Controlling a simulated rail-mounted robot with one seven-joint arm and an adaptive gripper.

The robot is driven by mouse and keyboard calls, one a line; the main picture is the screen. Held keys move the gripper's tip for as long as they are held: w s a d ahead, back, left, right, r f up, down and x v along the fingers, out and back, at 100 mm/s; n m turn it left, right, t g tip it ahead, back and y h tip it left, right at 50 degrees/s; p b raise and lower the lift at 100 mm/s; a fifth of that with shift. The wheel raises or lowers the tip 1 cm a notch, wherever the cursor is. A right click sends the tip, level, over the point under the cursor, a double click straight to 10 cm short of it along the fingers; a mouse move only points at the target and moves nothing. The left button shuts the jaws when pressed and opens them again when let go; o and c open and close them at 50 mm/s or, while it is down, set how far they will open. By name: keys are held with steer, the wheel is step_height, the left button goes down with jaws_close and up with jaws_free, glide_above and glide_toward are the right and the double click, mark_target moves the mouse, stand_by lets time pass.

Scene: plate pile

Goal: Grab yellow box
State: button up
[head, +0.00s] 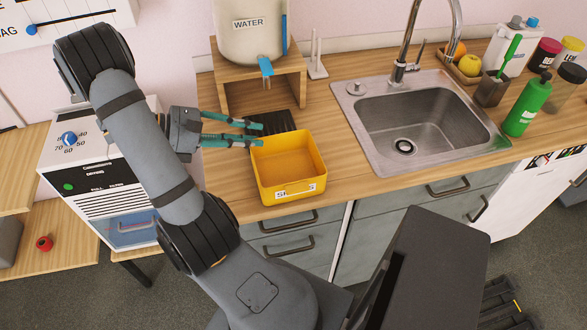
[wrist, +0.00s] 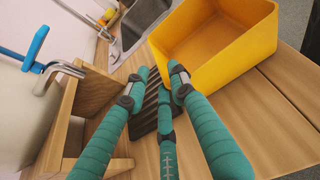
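The yellow box (head: 287,163) is an open, empty bin on the wooden counter, left of the sink, with a partly legible white label on its front. In the wrist view the yellow box (wrist: 222,45) is at the upper right, beyond the right finger. My gripper (head: 262,135) has teal fingers pointing right at the box's back left corner. Its fingers are spread with a gap between them and nothing in it. The lower finger's tip is very close to the box rim; I cannot tell if it touches. In the wrist view my gripper (wrist: 160,78) hangs over a dark ribbed mat.
The dark ribbed mat (head: 280,121) lies behind the box. A wooden stand (head: 228,98) holds a water container (head: 250,35) with a blue tap. The sink (head: 410,120) is to the right. A green bottle (head: 527,108) stands farther right. Counter between box and sink is clear.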

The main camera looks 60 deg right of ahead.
mark_target(288, 170)
steer(key=x, duration=0.8)
steer(key=shift+s+d+f, duration=0.1)
steer(key=shift+d+f, duration=0.05)
steer(key=c, duration=0.3)
jaws_close()
